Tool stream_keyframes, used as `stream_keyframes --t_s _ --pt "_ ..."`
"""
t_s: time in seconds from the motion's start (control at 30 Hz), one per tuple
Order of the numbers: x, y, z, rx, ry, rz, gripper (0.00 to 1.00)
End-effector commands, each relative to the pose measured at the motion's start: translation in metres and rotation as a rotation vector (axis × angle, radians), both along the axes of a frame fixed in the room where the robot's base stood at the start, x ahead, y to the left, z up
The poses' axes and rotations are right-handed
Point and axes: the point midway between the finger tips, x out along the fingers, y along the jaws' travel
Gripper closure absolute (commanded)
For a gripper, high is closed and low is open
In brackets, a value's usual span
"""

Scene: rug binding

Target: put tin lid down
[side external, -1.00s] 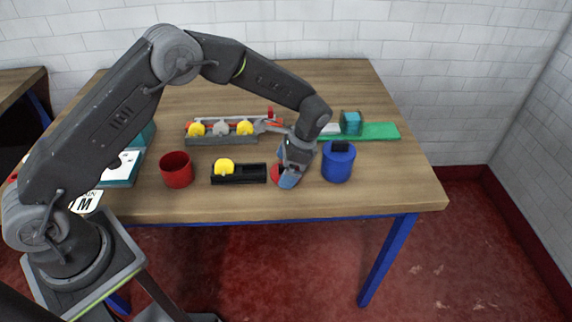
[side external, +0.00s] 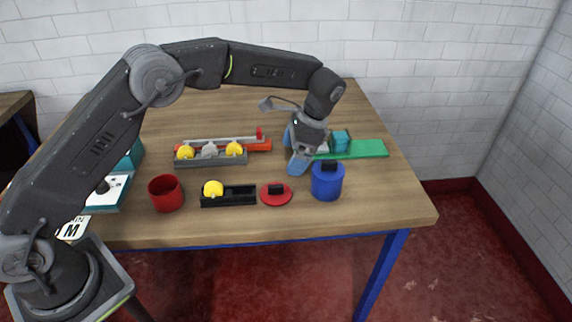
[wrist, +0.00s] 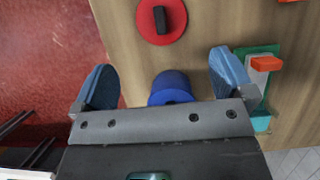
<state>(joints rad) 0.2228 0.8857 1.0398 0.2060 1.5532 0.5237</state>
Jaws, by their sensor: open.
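A red round lid (side external: 277,194) with a black block handle lies flat on the wooden table, between the black tray and the blue tin. It also shows at the top of the wrist view (wrist: 150,33). An open red tin (side external: 166,194) stands at the left. The blue tin (side external: 327,184) has a black handle on top; the wrist view shows part of it (wrist: 171,86) between my fingers. My gripper (side external: 295,150) is open with blue fingers, apart from the red lid and above the table. In the wrist view my gripper (wrist: 165,80) holds nothing.
A black tray (side external: 235,197) with one yellow disc lies left of the lid. Behind it is a grey rack (side external: 210,160) with yellow and grey discs. A green board (side external: 368,149) with a teal block (side external: 340,139) lies at the right. The table's front edge is close.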

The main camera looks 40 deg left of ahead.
Motion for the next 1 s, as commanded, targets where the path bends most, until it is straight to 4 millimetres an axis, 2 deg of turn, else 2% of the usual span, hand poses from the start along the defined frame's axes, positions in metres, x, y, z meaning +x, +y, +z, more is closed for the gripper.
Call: stream_keyframes --t_s 0.3,0.37,0.47,0.57,0.7,0.83,1.0 --pt "0.0 -0.001 0.011 -0.003 -0.008 0.006 0.0" --pt "-0.002 0.002 0.021 -0.009 -0.028 0.018 0.0" --pt "-0.013 0.01 0.049 -0.027 -0.085 0.061 0.0" --pt "-0.033 0.02 0.084 -0.054 -0.164 0.121 0.0" --pt "-0.07 0.036 0.126 -0.095 -0.282 0.218 0.0" --pt "-0.111 0.048 0.154 -0.136 -0.389 0.31 0.0" --pt "-0.17 0.062 0.174 -0.193 -0.527 0.433 0.0"
